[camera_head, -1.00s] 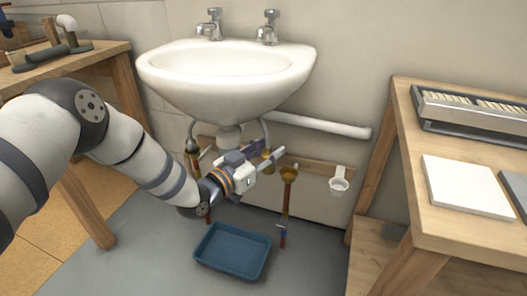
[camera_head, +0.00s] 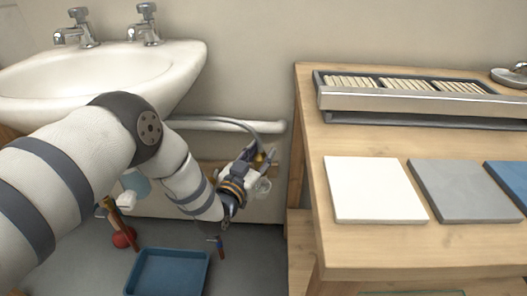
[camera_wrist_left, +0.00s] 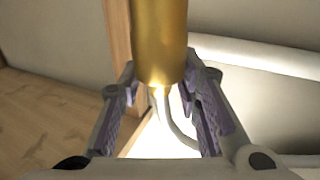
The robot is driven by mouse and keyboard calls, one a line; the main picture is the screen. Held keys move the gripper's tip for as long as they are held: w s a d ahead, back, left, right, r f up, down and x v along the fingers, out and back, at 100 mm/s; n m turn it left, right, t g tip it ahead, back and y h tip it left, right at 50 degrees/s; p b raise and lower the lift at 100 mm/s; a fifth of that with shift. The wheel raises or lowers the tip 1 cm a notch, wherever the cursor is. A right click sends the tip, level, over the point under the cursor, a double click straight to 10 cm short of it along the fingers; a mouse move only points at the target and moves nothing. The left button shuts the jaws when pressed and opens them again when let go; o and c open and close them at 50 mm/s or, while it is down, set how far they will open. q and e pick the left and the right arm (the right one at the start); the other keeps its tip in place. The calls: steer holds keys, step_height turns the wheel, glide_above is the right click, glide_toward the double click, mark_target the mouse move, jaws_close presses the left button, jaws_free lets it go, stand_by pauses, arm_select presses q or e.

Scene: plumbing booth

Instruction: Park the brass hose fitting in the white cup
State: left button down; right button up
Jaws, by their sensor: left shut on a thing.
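My left gripper (camera_head: 256,163) reaches from the left to the wall between the sink and the bench. It is shut on the brass hose fitting (camera_head: 259,159), which shows only in small part in the head view. In the left wrist view, the fitting (camera_wrist_left: 160,40) is a large gold cylinder between the two finger pads, with a thin grey hose running from it. The white cup (camera_head: 263,187) is at the wall just below and beside the gripper, partly hidden by it. I cannot tell whether the fitting touches the cup. My right gripper is not in view.
A white sink (camera_head: 90,80) hangs at the left, with a white pipe (camera_head: 225,126) along the wall. A blue tray (camera_head: 168,270) lies on the floor. The wooden bench (camera_head: 315,150) at the right holds a white panel (camera_head: 374,189), a grey panel (camera_head: 467,189) and a long rack.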

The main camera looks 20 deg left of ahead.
mark_target(257, 169)
arm_select(q)
step_height(257, 169, down, 4)
steer(key=shift+r+b, duration=0.15)
steer(key=shift+b, duration=1.05)
steer(key=shift+f+b, duration=0.85)
steer(key=shift+f, duration=0.6)
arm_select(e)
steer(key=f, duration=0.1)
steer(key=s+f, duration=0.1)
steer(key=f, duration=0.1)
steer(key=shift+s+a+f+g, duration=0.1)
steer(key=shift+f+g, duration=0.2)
arm_select(q)
steer(key=shift+r, duration=0.1)
steer(key=c, duration=1.1)
jaws_free()
steer(key=s+a, duration=0.1)
steer(key=s, duration=1.1)
steer(key=shift+a, duration=0.2)
